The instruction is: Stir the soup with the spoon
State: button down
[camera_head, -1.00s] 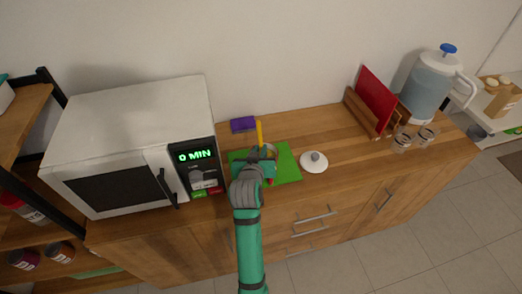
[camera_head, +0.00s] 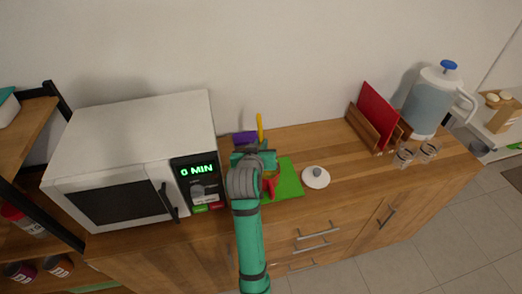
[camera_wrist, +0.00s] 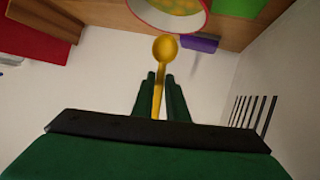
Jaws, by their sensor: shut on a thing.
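My gripper (camera_head: 254,160) is shut on a yellow spoon (camera_head: 259,128), which sticks up past the fingers in the head view. In the wrist view, my gripper's fingers (camera_wrist: 160,82) hold the spoon (camera_wrist: 165,48) by its handle, with the bowl pointing away from the camera. A red pot (camera_wrist: 176,25) with a pale inside holds yellow soup (camera_wrist: 180,4) at that view's top edge. The spoon's bowl shows against the pot's near rim, outside the visible soup. In the head view my arm hides most of the pot; a small red part (camera_head: 272,184) shows beside it.
A green board (camera_head: 288,182) lies on the wooden counter, with a white lid (camera_head: 315,178) to its right. A purple block (camera_head: 243,138) is near the wall. A microwave (camera_head: 135,150) stands close on the left. Counter right of the lid is clear up to the red-and-wood rack (camera_head: 377,117).

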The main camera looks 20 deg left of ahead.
jog(key=shift+r, duration=0.15)
dwell(0.3)
jog(key=shift+r, duration=2.4)
